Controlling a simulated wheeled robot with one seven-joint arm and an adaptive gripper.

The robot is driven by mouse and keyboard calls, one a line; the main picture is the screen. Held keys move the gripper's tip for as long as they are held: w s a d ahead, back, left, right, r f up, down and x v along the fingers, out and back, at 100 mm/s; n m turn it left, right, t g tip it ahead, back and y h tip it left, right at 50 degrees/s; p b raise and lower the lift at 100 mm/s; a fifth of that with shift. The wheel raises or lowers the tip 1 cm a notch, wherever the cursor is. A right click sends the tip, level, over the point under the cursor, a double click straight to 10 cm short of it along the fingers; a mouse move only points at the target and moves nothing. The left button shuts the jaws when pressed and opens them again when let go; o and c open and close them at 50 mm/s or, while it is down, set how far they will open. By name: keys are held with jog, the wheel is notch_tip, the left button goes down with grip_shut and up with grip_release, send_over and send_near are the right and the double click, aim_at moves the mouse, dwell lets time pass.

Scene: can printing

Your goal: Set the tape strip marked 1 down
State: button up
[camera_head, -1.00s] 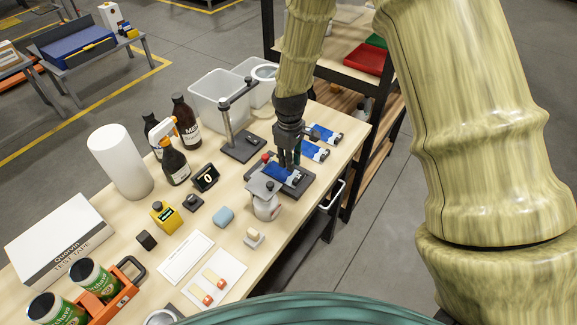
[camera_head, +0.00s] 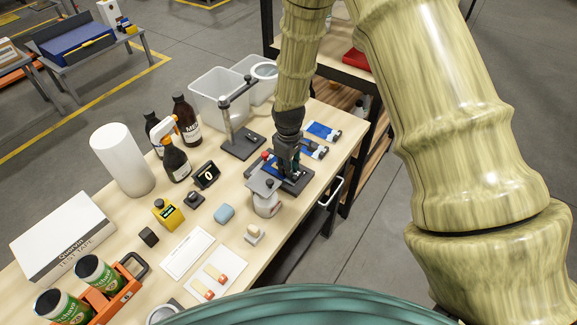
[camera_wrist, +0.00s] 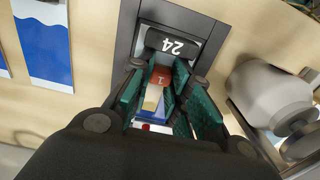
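The tape strip marked 1 (camera_wrist: 160,78) has a red tab with a white 1 and a pale strip. It sits between the green pads of my gripper (camera_wrist: 160,98) in the wrist view, and the pads appear closed on the tab. Below it is a blue-and-white panel (camera_wrist: 152,115) lying in a dark fixture (camera_wrist: 125,45). In the head view my gripper (camera_head: 287,174) is low over this dark fixture (camera_head: 298,187) and hides the strip. Whether the strip touches the panel cannot be told.
A dark block reading 24 (camera_wrist: 173,44) stands at the fixture's end. A pale knobbed tool (camera_head: 266,203) is close beside the fixture. Other blue panels (camera_head: 322,131) lie behind. Two red-tabbed strips (camera_head: 222,277) lie on a white card. Bottles (camera_head: 176,160) stand to the left.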

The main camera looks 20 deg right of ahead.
jog(key=o, duration=0.4)
jog(key=shift+c, duration=0.2)
jog(key=shift+r, duration=0.2)
notch_tip(320, 180, up, 12)
jog(key=b, duration=0.5)
